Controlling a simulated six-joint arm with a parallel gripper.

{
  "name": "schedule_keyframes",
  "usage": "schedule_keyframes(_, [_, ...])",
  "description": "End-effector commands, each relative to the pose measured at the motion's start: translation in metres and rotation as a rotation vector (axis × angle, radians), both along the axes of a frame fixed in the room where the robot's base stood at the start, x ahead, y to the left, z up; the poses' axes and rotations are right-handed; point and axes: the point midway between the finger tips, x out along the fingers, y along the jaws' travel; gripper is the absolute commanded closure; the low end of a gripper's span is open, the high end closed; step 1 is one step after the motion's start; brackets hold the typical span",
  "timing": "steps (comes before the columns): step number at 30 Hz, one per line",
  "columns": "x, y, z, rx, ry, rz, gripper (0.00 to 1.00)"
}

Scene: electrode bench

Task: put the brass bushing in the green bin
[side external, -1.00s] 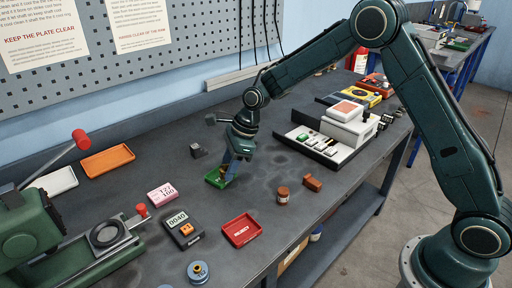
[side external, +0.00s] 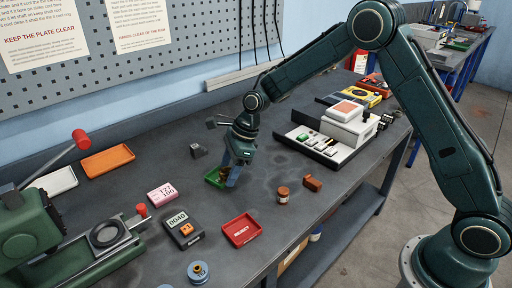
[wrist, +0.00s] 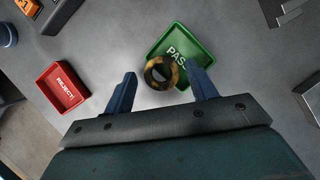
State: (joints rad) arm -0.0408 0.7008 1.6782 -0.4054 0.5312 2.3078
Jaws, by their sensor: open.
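The brass bushing (wrist: 174,68) shows in the wrist view as a brown-gold ring with dark patches. It overlaps the lower-left edge of the green bin (wrist: 198,42), which is marked PASS. I cannot tell whether it rests on the rim, in the bin or beside it. My gripper (wrist: 161,69) is open, its fingers on either side of the bushing, with the right finger closer to it. In the side view my gripper (side external: 232,180) is low at the right side of the green bin (side external: 212,177), and the bushing is mostly hidden there.
A red REJECT tray (side external: 241,230) lies nearer the front. A brown jar (side external: 283,195) and an orange-brown block (side external: 313,183) stand to the right. A meter (side external: 183,229) and a pink box (side external: 161,194) are left of the gripper. A white device (side external: 346,125) stands behind.

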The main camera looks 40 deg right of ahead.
Motion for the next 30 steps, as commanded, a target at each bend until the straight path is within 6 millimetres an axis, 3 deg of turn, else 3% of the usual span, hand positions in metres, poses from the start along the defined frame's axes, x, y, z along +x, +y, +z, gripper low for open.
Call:
schedule_keyframes(8, [-0.001,-0.005,0.016,0.001,-0.003,-0.001,0.43])
schedule_keyframes(24, [-0.015,-0.034,0.091,-0.001,-0.004,-0.002,0.43])
schedule_keyframes(30, [-0.019,-0.040,0.108,0.000,0.000,-0.001,0.43])
